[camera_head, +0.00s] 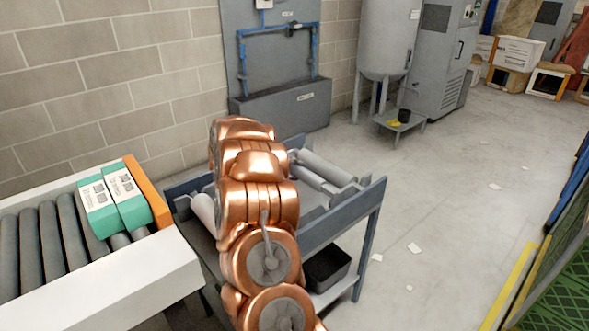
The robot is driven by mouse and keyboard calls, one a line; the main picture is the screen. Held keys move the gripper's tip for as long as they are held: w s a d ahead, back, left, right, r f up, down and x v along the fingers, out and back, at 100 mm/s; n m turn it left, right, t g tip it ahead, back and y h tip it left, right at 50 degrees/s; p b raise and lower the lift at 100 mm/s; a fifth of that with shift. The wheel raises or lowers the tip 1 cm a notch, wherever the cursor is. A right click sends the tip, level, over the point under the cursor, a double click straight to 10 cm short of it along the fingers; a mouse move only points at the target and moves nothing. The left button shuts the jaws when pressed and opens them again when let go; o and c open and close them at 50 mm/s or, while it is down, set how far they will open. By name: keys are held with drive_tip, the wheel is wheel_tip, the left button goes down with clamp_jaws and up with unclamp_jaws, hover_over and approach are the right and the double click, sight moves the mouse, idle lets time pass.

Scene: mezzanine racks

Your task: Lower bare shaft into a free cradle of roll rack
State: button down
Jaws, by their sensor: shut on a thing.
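The roll rack (345,217) is a blue-grey frame stand in the middle of the view, behind my copper-coloured arm. A light grey roll (325,167) lies across its right part, with thinner grey bars close to it. The end of another pale roll (204,213) shows at the rack's left side. My arm hides the middle of the rack, so I cannot tell which cradles are free. My gripper is hidden behind the arm. I cannot tell which cylinder, if any of those visible, is the bare shaft.
A roller conveyor (110,285) with two teal boxes (113,195) and an orange end stop stands at left. A black bin (327,268) sits on the rack's lower shelf. A grey tank (388,40) stands behind. The floor to the right is mostly clear, with scattered paper scraps.

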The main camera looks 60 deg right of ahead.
drive_tip(key=shift+f+b, duration=1.7)
drive_tip(key=shift+f, duration=1)
drive_tip(key=shift+f+b, duration=0.3)
drive_tip(key=shift+f, duration=0.2)
drive_tip(key=c, duration=0.5)
unclamp_jaws()
drive_tip(key=shift+c, duration=0.2)
drive_tip(key=v, duration=0.8)
drive_tip(key=shift+a+f, duration=0.1)
